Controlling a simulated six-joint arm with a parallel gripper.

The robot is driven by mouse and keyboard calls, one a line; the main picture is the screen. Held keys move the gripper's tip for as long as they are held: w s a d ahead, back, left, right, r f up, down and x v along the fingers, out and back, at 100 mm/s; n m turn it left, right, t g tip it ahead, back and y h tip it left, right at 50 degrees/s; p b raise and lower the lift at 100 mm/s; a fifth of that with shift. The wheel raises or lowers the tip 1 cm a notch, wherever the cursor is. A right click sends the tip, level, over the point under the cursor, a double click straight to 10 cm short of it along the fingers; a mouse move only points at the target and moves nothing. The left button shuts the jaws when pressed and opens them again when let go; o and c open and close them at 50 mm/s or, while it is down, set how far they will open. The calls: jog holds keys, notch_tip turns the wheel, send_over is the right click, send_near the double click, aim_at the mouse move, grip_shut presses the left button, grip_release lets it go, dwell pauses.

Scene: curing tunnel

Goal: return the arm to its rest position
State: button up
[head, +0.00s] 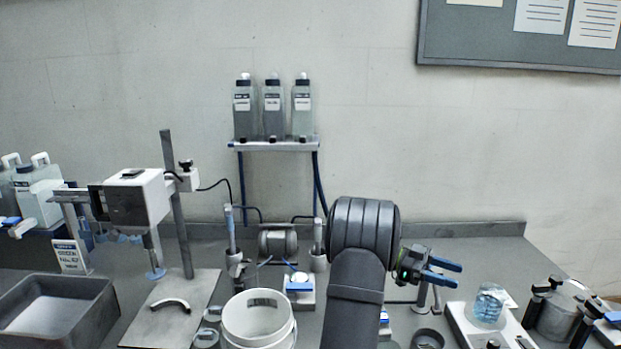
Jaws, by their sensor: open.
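My gripper (447,274) shows right of centre in the head view, on the right side of my dark arm. Its two blue-tipped fingers point to the right and stand apart, with nothing between them. It is above the grey bench, left of and higher than a glass vessel with blue liquid (489,303). My arm rises from the bottom edge and hides part of the bench behind it.
A white bucket (258,322) stands left of my arm. A grey tray (95,312) and a stand with a white box (137,196) are at left. A lidded metal pot (558,318) is at right. Bottles sit on a wall shelf (275,145). The back right bench is clear.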

jog(key=w+a+g, duration=0.1)
jog(key=w+a, duration=0.3)
jog(key=a, duration=0.3)
jog(key=s+d+n+t+h, duration=0.1)
jog(key=s+d+t, duration=0.2)
jog(key=d, duration=0.5)
jog(key=shift+s+d+n, duration=0.4)
jog(key=shift+s, duration=0.05)
